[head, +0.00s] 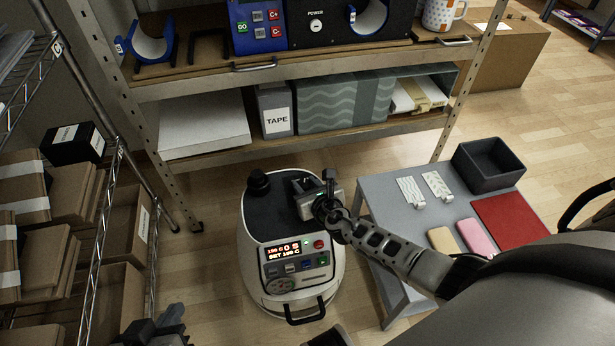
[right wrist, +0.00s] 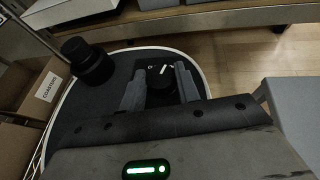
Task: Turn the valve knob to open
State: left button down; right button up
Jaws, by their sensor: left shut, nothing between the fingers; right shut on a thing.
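The valve knob (right wrist: 160,88) is a dark round knob on the black top of a white rounded machine (head: 250,225). In the right wrist view it has a short white pointer line, slightly tilted, with small white marks beside it. My right gripper (head: 302,187) reaches over the machine's top from the right, its fingers on both sides of the knob and shut on it. In the head view the gripper mostly hides the knob. My left gripper (head: 162,328) is shut and empty, low at the left beside the machine, partly cut off by the frame edge.
A black cap (right wrist: 88,62) stands on the machine's top, left of the knob. The machine's front has a lit control panel (head: 295,265). A grey side table (head: 375,180) stands close on the right, a wire rack with boxes on the left, a shelf (head: 250,145) behind.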

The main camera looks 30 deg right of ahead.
pick_arm(q)
jog(key=shift+s+a+r, duration=0.1)
jog(key=shift+a+r, duration=0.05)
jog(key=shift+r, duration=0.3)
pick_arm(e)
jog(key=shift+a+m+h, duration=0.1)
jog(key=shift+m+h, duration=0.5)
jog(key=shift+h, duration=0.1)
jog(key=o, duration=1)
pick_arm(q)
jog(key=shift+r+p, duration=0.1)
jog(key=shift+p, duration=0.2)
pick_arm(e)
jog(key=shift+s+r, duration=0.2)
jog(key=shift+s, duration=0.15)
jog(key=p+v, duration=0.3)
jog(key=v, duration=0.2)
jog(key=shift+r, duration=0.15)
pick_arm(q)
notch_tip(320, 180, up, 10)
jog(key=a+t+p, duration=0.2)
jog(key=shift+s+a+r+t+y+p, duration=0.15)
jog(key=shift+s+a+t+y+p, duration=0.05)
jog(key=shift+s+t+y+p, duration=0.2)
pick_arm(e)
jog(key=v, duration=1)
pick_arm(q)
jog(key=shift+s, duration=0.1)
pick_arm(e)
jog(key=shift+s, duration=0.15)
